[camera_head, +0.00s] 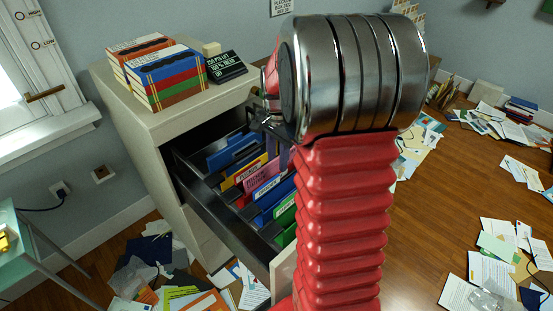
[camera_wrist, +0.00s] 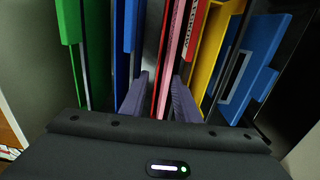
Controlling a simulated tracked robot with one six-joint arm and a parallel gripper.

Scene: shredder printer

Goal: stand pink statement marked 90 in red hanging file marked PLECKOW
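The pink statement (camera_head: 264,175) stands among the hanging files in the open drawer. In the wrist view the pink sheet (camera_wrist: 178,45) stands beside the red file's labelled flap (camera_wrist: 193,30), with another red edge on its other side, so it appears to be inside the red hanging file (camera_head: 246,174). The label is only partly readable, and no 90 can be made out. My gripper (camera_wrist: 159,78) is open, its two purple fingers apart on either side of the red and pink edges. In the head view a finger (camera_head: 284,154) points down into the drawer, and my arm hides part of it.
Yellow (camera_wrist: 213,50), blue (camera_wrist: 248,68) and green (camera_wrist: 70,22) files stand close by on both sides. The drawer's dark side wall (camera_head: 225,215) is near. Books (camera_head: 170,78) and a black sign (camera_head: 225,66) sit on the cabinet top. Papers litter the floor.

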